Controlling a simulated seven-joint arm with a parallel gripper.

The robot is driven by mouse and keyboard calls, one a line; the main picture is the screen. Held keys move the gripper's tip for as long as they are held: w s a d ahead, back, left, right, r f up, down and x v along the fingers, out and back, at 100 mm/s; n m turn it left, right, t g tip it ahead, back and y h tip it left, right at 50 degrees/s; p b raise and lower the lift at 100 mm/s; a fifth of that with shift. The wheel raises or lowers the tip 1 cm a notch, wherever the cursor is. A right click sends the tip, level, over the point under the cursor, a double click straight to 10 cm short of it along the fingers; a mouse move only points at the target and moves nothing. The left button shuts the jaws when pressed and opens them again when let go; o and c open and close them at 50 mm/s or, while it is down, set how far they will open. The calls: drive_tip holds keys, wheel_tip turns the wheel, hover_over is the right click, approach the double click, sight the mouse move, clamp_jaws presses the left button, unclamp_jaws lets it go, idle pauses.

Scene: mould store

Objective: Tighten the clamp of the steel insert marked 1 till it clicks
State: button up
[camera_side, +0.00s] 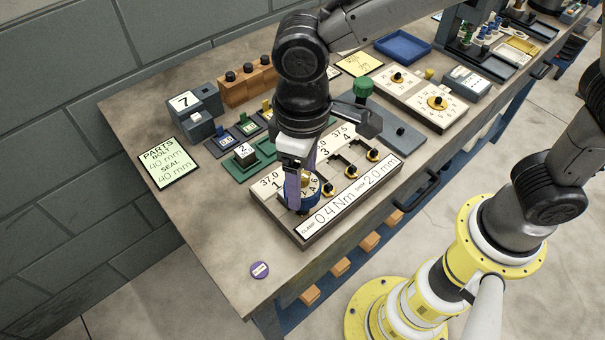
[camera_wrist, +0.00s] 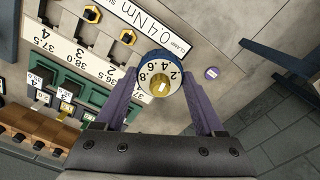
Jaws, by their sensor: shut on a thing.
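My gripper (camera_side: 299,192) is shut on a round blue-and-white dial tool (camera_wrist: 151,58) with a brass centre and the numbers .2, .4, .6, .8. Its purple fingers hold the dial from both sides in the wrist view (camera_wrist: 161,80). In the side view the dial (camera_side: 290,192) is over place 1 of the long fixture (camera_side: 303,238), whose label reads "CLAMP 0.4 Nm, SHIM 2.0 mm". The insert marked 1 and its clamp are hidden under the dial and gripper. I cannot tell whether the dial is seated. Brass-and-black clamp knobs (camera_side: 351,172) stand at the other places.
A block marked 2 (camera_side: 243,149) sits in a green holder left of the fixture. A purple disc (camera_side: 260,269) lies near the front edge. A green knob (camera_side: 363,86) stands behind.

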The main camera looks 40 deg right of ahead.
drive_tip(key=shift+m, duration=0.8)
drive_tip(key=shift+f+m, duration=0.1)
drive_tip(key=shift+m, duration=1)
drive_tip(key=shift+n, duration=0.6)
